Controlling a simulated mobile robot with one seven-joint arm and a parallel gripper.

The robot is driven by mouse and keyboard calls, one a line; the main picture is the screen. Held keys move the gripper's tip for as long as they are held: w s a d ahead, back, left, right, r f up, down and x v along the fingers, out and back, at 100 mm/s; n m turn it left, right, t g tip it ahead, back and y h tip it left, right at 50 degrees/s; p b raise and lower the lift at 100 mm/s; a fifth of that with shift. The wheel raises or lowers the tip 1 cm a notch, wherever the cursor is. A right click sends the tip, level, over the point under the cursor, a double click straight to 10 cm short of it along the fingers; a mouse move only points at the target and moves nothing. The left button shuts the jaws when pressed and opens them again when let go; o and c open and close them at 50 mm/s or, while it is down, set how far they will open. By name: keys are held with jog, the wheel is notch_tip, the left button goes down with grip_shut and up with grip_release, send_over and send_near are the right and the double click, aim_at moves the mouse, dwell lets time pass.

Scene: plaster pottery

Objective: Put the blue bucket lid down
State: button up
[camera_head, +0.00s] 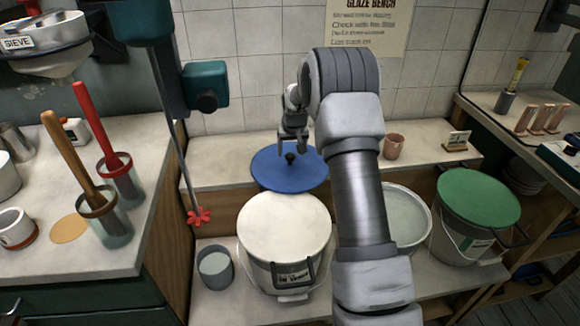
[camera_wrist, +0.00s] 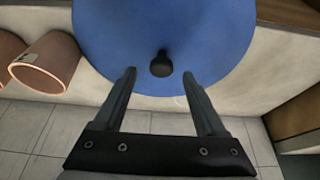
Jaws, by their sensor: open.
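The blue bucket lid (camera_head: 270,170) lies flat on the pale raised ledge behind the buckets, its front edge overhanging the ledge. Its dark round knob (camera_head: 290,158) points up. My gripper (camera_head: 292,148) is open and empty at the back of the lid, close to the knob. In the wrist view the blue lid (camera_wrist: 215,30) fills the top middle. Its knob (camera_wrist: 161,66) shows between and just past the spread fingertips of my gripper (camera_wrist: 159,74), and no finger visibly touches it. An open bucket of pale glaze (camera_head: 408,218) stands right of my arm, partly hidden by it.
A white-lidded bucket (camera_head: 284,226) stands in front of the blue lid, and a green-lidded bucket (camera_head: 478,200) stands at the right. A grey cup (camera_head: 215,266) is at front left. A red-tipped mixer (camera_head: 199,216) hangs left of the lid. A terracotta cup (camera_head: 394,147) sits on the ledge.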

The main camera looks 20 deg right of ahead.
aim_at(290, 155)
jog(key=x, duration=0.4)
jog(key=shift+w, duration=0.1)
jog(key=shift+a, duration=0.1)
grip_shut()
